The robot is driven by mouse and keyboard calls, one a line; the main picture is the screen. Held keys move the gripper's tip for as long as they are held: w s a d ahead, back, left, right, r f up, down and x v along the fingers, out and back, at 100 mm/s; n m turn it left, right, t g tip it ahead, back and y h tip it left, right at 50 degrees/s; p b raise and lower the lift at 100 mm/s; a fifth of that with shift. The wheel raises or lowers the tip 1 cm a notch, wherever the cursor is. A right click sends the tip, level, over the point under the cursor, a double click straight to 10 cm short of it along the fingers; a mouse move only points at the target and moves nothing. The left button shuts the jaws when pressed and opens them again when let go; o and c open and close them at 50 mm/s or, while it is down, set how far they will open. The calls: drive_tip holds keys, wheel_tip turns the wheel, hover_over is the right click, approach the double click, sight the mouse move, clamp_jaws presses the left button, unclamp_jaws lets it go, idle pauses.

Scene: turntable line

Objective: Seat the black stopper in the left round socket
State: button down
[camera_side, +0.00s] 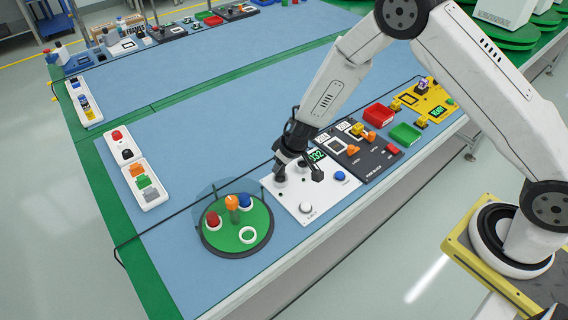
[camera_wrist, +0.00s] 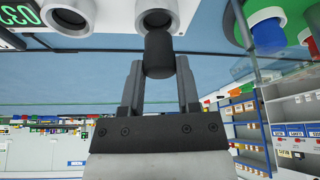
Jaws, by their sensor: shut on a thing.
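My gripper (camera_side: 298,174) is over the white panel (camera_side: 322,203) in the side view. In the wrist view, its two fingers (camera_wrist: 160,68) are shut on the black stopper (camera_wrist: 158,56). The stopper's far end overlaps the lower rim of a round grey socket (camera_wrist: 144,20); I cannot tell whether it touches or has entered. This socket is the one nearer the turntable. A second round socket (camera_wrist: 69,18) is to its left and looks empty. In the side view my gripper hides much of the socket area, and I cannot make out the stopper.
A green turntable (camera_side: 222,243) with red, orange and blue pieces and a white ring stands left of the panel. The panel carries a blue button (camera_side: 340,176) and a white knob (camera_side: 306,207). A dark panel (camera_side: 372,158) adjoins on the right.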

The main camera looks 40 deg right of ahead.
drive_tip(key=shift+c, duration=1.2)
unclamp_jaws()
drive_tip(key=shift+r, duration=0.15)
drive_tip(key=v, duration=0.7)
drive_tip(key=shift+r, duration=0.2)
drive_tip(key=shift+s, duration=0.2)
